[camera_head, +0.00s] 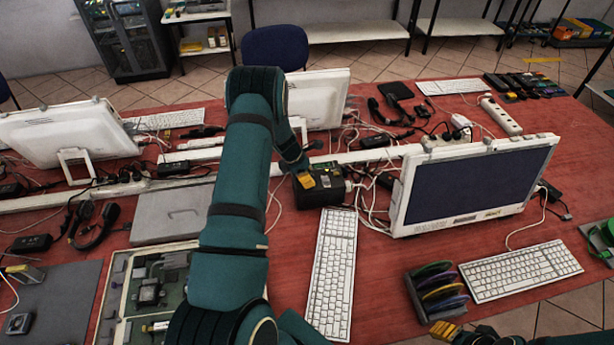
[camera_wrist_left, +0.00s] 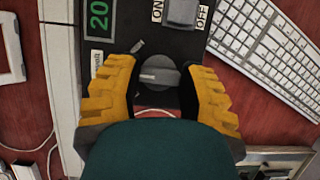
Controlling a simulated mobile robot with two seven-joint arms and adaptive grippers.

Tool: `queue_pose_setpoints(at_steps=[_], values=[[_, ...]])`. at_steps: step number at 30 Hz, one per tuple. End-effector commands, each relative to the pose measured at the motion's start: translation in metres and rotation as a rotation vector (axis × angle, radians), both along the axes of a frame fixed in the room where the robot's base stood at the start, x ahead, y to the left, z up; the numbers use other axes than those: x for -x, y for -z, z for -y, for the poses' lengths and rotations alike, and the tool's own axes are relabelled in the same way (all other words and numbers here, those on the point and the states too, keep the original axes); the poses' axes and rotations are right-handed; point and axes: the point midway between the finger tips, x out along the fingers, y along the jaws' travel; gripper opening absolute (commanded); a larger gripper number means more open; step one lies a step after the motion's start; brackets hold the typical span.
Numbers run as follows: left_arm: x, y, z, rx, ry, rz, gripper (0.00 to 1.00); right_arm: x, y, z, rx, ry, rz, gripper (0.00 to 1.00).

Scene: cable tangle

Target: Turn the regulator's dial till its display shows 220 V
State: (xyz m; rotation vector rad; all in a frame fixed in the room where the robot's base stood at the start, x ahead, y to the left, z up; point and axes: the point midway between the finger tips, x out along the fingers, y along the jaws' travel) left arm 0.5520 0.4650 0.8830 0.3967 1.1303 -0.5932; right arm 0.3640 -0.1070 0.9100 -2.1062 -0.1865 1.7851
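The regulator (camera_head: 320,192) is a black box on the red table, left of the right-hand monitor in the head view. Its dial (camera_wrist_left: 159,77) is grey and round, with a light pointer mark. Its green display (camera_wrist_left: 99,16) is cut off by the frame edge in the left wrist view; the digits "20" show and the rest is hidden. My left gripper (camera_wrist_left: 160,80) has its yellow fingers apart, one on each side of the dial; contact is unclear. My right gripper (camera_head: 447,331) is at the bottom right edge of the head view, partly hidden; its opening cannot be judged.
An ON/OFF switch (camera_wrist_left: 183,12) sits beside the dial. A white keyboard (camera_head: 332,270) lies in front of the regulator. A monitor (camera_head: 470,185) stands right of it, with loose cables between. A rack of coloured discs (camera_head: 437,290) stands near my right gripper.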

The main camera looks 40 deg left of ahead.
Motion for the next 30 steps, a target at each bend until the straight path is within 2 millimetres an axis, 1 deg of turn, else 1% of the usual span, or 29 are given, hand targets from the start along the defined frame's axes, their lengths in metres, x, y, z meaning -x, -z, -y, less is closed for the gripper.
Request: queue_pose_setpoints(at_steps=[7, 11, 17, 30], values=[[0.0, 0.001, 0.0, 0.0, 0.013, 0.0, 0.05, 0.0, 0.002, 0.0, 0.0, 0.0, 0.0, 0.47], [0.0, 0.002, 0.0, -0.001, 0.053, -0.001, 0.05, 0.0, 0.005, 0.0, 0.0, 0.0, 0.0, 0.47], [-0.001, 0.003, 0.0, -0.001, 0.174, 0.0, 0.05, 0.0, 0.017, -0.001, 0.002, 0.0, 0.0, 0.47], [-0.001, 0.004, 0.0, 0.001, 0.515, -0.002, 0.05, -0.001, 0.047, -0.002, 0.008, 0.001, -0.001, 0.47]])
